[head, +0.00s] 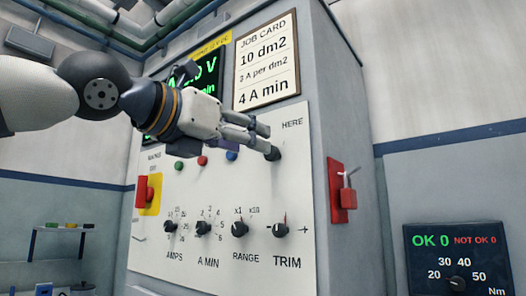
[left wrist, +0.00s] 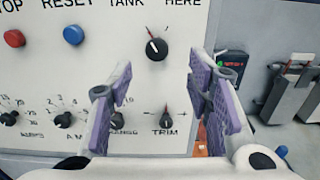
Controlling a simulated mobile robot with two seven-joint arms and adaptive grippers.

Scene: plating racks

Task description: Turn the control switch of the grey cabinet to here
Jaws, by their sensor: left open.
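The grey cabinet (head: 345,80) has a pale front panel. Its control switch is a black round knob (left wrist: 157,49) below the words TANK and HERE. In the left wrist view its pointer mark leans up and left, toward TANK. In the head view the knob (head: 274,154) shows just below the fingertips. My left gripper (head: 266,138) is open in front of the panel. In the left wrist view its purple-padded fingers (left wrist: 165,75) stand apart, with the knob beyond and between their tips, not gripped. My right gripper is not in view.
Below are the AMPS, A MIN, RANGE (head: 239,229) and TRIM (head: 280,230) knobs. Coloured buttons (left wrist: 74,35) sit left of the switch. A red lever box (head: 341,190) juts from the cabinet's right side. A job card (head: 267,62) hangs above.

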